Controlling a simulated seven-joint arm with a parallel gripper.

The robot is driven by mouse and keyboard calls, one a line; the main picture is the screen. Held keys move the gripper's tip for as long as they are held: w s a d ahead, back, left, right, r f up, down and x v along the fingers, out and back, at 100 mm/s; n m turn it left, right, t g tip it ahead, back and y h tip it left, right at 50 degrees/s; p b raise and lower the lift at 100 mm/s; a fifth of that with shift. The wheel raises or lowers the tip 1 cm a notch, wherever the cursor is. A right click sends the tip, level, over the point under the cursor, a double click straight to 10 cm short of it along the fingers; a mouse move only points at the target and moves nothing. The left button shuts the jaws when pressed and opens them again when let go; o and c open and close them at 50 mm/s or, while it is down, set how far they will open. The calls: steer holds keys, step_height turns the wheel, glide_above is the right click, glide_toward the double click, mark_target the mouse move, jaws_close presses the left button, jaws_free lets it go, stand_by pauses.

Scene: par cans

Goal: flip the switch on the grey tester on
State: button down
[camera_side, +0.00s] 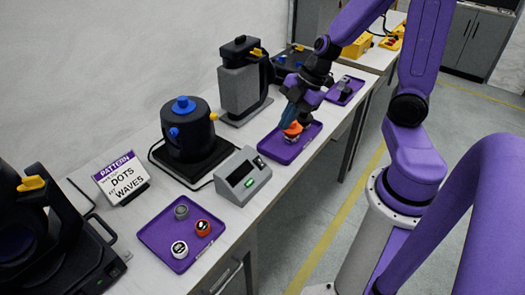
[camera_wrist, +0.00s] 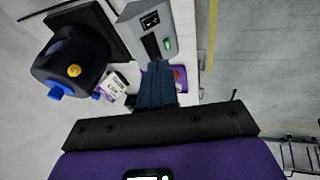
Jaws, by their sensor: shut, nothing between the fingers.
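The grey tester (camera_side: 232,190) stands on the white bench in the middle of the side view, with a dark display and a small green part on its sloped face. A small black switch (camera_side: 259,161) sits at its far end; I cannot tell which way it is set. In the wrist view the tester (camera_wrist: 168,13) is at the top centre, beyond my fingers, with the green part (camera_wrist: 167,43) showing. My gripper (camera_side: 288,122) is shut and empty, to the right of the tester, above the middle purple tray (camera_side: 275,150). Its blue-grey fingers (camera_wrist: 157,72) are together, pointing towards the tester.
An orange-topped can (camera_side: 293,130) is at my fingertips on the middle tray; contact is unclear. A nearer purple tray (camera_side: 152,232) holds three small cans. A black kettle-like pot (camera_side: 188,130), a sign (camera_side: 122,178) and a grey machine (camera_side: 240,85) stand behind.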

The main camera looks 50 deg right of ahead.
glide_toward(261, 163)
steer(key=shift+a+f, duration=0.7)
steer(key=shift+a, duration=0.65)
steer(key=shift+w+f, duration=0.55)
steer(key=shift+f, duration=0.2)
steer(key=shift+w+f, duration=0.55)
steer(key=shift+f, duration=0.15)
steer(key=shift+w+f, duration=0.1)
steer(key=shift+w, duration=0.1)
steer(key=shift+w+f, duration=0.25)
steer(key=shift+w, duration=0.15)
steer(key=shift+s, duration=0.1)
steer(key=shift+s, duration=0.7)
